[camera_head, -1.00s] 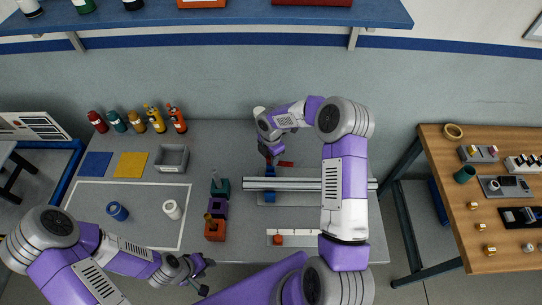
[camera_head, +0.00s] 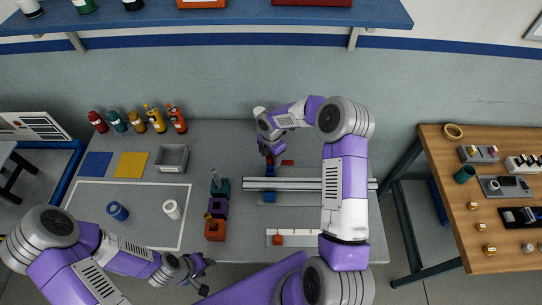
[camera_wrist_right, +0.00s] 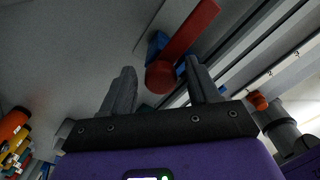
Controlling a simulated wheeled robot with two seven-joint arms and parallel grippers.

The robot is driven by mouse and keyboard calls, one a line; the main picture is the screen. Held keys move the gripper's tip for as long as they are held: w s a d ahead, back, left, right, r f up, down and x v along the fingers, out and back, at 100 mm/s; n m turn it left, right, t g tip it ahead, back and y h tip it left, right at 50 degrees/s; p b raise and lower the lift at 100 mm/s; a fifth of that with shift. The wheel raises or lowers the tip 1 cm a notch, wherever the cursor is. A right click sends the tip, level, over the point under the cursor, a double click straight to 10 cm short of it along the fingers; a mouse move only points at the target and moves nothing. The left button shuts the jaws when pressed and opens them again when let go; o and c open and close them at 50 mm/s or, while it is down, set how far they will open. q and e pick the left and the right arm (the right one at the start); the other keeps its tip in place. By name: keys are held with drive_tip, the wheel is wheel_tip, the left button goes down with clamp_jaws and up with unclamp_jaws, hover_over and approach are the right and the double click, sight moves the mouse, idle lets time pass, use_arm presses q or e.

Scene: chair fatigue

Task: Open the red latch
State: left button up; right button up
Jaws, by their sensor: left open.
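The red latch (camera_head: 287,162) is a small red bar on the bench, behind the long metal rail. In the right wrist view it shows as a red lever (camera_wrist_right: 191,30) with a round red end (camera_wrist_right: 160,77), beside blue parts. My right gripper (camera_head: 269,156) is over the latch, and its arm partly hides it in the head view. In the wrist view its two fingers (camera_wrist_right: 161,76) are apart, with the round end between their tips and visible gaps on each side. My left gripper (camera_head: 206,276) is open and empty near the bench's front edge.
The metal rail (camera_head: 295,184) lies in front of the latch, on blue supports. Coloured blocks (camera_head: 215,229) stand left of it. A grey tray (camera_head: 171,158), several bottles and a white roll (camera_head: 172,210) are further left. A wooden table (camera_head: 440,190) stands right.

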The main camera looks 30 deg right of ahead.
sight(271, 157)
wheel_tip(271, 157, up, 8)
drive_tip(key=shift+f, duration=0.2)
idle(0.4)
idle(0.4)
